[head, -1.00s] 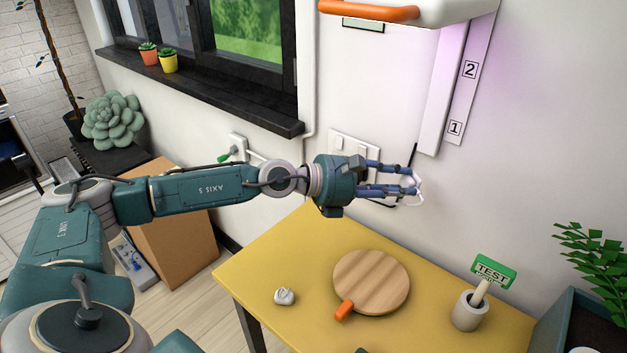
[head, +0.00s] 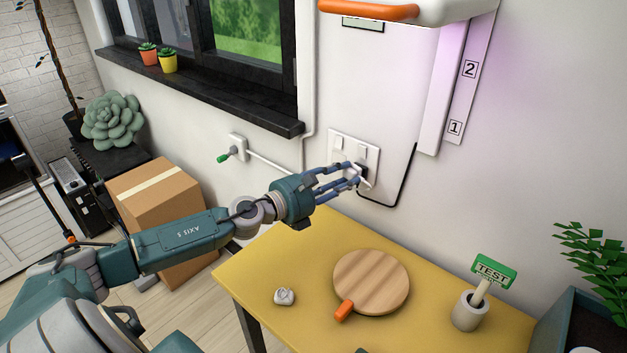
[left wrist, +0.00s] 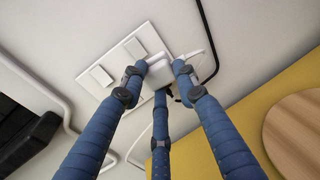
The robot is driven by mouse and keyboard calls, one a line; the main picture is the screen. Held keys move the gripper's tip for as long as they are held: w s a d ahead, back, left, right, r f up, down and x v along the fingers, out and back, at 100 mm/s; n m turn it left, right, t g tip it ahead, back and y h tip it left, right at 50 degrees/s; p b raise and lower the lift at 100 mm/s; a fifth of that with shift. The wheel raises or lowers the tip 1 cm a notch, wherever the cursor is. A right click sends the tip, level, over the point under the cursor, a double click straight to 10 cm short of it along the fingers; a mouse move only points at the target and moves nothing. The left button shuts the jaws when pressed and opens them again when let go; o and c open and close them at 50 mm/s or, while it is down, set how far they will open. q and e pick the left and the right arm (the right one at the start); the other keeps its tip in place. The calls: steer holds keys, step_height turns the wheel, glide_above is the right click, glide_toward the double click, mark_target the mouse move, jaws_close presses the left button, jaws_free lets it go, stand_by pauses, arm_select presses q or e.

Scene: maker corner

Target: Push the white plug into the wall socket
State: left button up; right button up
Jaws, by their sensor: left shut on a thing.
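The wall socket plate (head: 342,142) is white and sits on the wall above the back of the yellow table. My left gripper (head: 347,174) is at the plate's lower part, its blue fingers shut on the white plug. In the left wrist view, the white plug (left wrist: 158,71) shows between the fingertips of the left gripper (left wrist: 160,78), in front of the plate (left wrist: 125,57). I cannot tell whether the plug touches the socket or is inside it; the fingers hide part of it. My right gripper is not in view.
A black cable (head: 410,180) hangs from the lamp to the socket area. The yellow table (head: 282,253) holds a round wooden board (head: 372,281), a small white object (head: 284,297) and a grey pot (head: 468,311). A cardboard box (head: 155,208) stands at the left.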

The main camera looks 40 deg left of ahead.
arm_select(q)
steer(key=s+a+f+n+t+y, duration=0.1)
steer(key=a+f+n+y, duration=0.1)
steer(key=a, duration=0.6)
steer(key=shift+s+f+y, duration=0.2)
steer(key=shift+f+y, duration=0.4)
steer(key=shift+f, duration=0.05)
steer(key=shift+w+d, duration=0.15)
steer(key=shift+w, duration=1.3)
steer(key=shift+w+d, duration=0.15)
steer(key=shift+w, duration=1.3)
steer(key=shift+w, duration=0.45)
steer(key=o, duration=1.1)
steer(key=s, duration=0.8)
steer(key=s+a, duration=0.1)
steer(key=s, duration=0.3)
